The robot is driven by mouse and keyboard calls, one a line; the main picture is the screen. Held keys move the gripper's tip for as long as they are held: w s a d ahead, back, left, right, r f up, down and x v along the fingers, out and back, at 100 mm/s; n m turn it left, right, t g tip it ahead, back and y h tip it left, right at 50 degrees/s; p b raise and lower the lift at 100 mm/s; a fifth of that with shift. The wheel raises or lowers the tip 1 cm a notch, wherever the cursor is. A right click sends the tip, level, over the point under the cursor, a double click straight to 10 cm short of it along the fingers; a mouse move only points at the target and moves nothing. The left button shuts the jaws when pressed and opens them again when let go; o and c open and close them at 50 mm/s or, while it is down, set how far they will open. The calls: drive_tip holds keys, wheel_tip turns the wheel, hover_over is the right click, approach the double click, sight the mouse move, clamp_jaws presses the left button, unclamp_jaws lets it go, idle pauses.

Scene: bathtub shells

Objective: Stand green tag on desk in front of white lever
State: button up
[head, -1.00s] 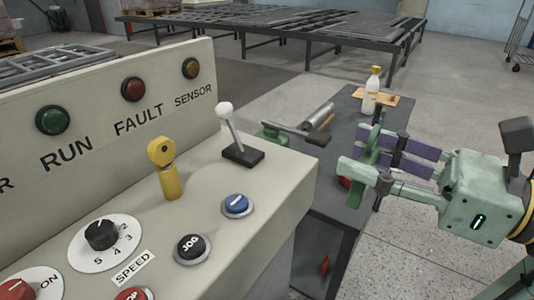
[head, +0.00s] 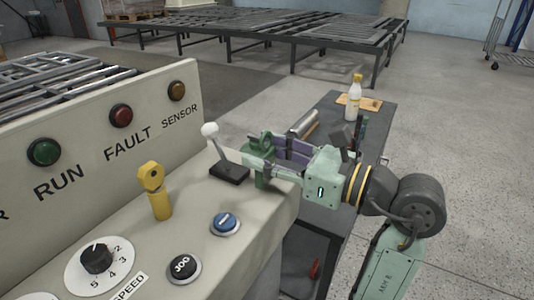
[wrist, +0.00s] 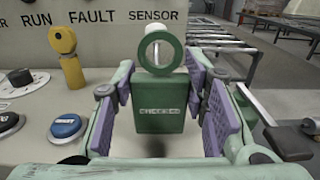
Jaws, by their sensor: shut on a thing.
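The green tag (head: 262,172) is an upright flat block with a ring on top. In the wrist view the tag (wrist: 160,117) has pale lettering and faces me between the purple pads. My gripper (wrist: 160,88) is shut on it. In the head view my gripper (head: 264,158) is over the desk's right end. The white lever (head: 220,152) leans up from a black base, just left of the tag. In the wrist view the lever (wrist: 152,30) is behind the tag, partly hidden by its ring. I cannot tell whether the tag's bottom touches the desk.
An upright panel with lamps stands behind. A dark side table (head: 345,135) holds a bottle (head: 354,98).

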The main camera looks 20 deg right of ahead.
drive_tip(key=shift+f, duration=0.35)
drive_tip(key=shift+f, duration=0.15)
drive_tip(key=shift+f+b, duration=0.1)
drive_tip(key=shift+b, duration=0.2)
drive_tip(key=o, duration=0.9)
drive_tip(key=shift+o, duration=0.2)
